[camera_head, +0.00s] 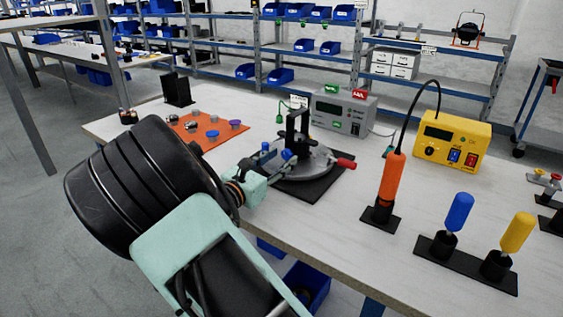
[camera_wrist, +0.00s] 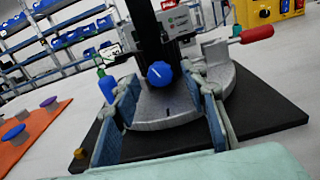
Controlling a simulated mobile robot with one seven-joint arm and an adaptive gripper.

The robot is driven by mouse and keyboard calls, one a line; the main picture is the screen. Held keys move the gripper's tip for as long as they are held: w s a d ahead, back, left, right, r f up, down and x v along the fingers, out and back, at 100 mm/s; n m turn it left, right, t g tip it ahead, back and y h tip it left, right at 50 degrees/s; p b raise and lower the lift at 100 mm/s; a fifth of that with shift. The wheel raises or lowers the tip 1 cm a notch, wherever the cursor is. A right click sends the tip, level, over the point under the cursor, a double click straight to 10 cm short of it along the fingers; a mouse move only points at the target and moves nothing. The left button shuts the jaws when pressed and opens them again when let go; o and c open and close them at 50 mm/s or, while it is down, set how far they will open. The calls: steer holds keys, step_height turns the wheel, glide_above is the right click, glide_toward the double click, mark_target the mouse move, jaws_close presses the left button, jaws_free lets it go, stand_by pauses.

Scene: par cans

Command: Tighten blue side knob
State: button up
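The round blue side knob (camera_wrist: 160,74) faces me in the wrist view, low on a black upright post (camera_wrist: 147,35) of a grey round fixture (camera_wrist: 165,108). My gripper (camera_wrist: 160,92) is open. Its two fingers stand apart to the left and right of the knob in the picture, with nothing visibly held. In the head view my gripper (camera_head: 272,163) is at the near left side of the fixture (camera_head: 318,165). Small blue parts show there, but I cannot tell which is the knob. Contact between fingers and knob cannot be told.
The fixture sits on a black mat (camera_head: 310,190) and has a red-handled lever (camera_head: 346,163). An orange mat (camera_head: 205,135) with small knobs lies left. A grey meter (camera_head: 342,112) stands behind. An orange-handled tool (camera_head: 392,180) and yellow supply (camera_head: 452,140) stand right.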

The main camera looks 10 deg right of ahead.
steer(key=shift+w+d, duration=0.35)
jaws_close()
steer(key=m+b, duration=0.1)
steer(key=m, duration=0.1)
steer(key=shift+f+m, duration=0.15)
steer(key=shift+m, duration=0.25)
steer(key=shift+m+b, duration=0.7)
steer(key=shift+m, duration=0.3)
jaws_free()
steer(key=v, duration=1.2)
steer(key=shift+s+r, duration=0.1)
steer(key=shift+r, duration=0.1)
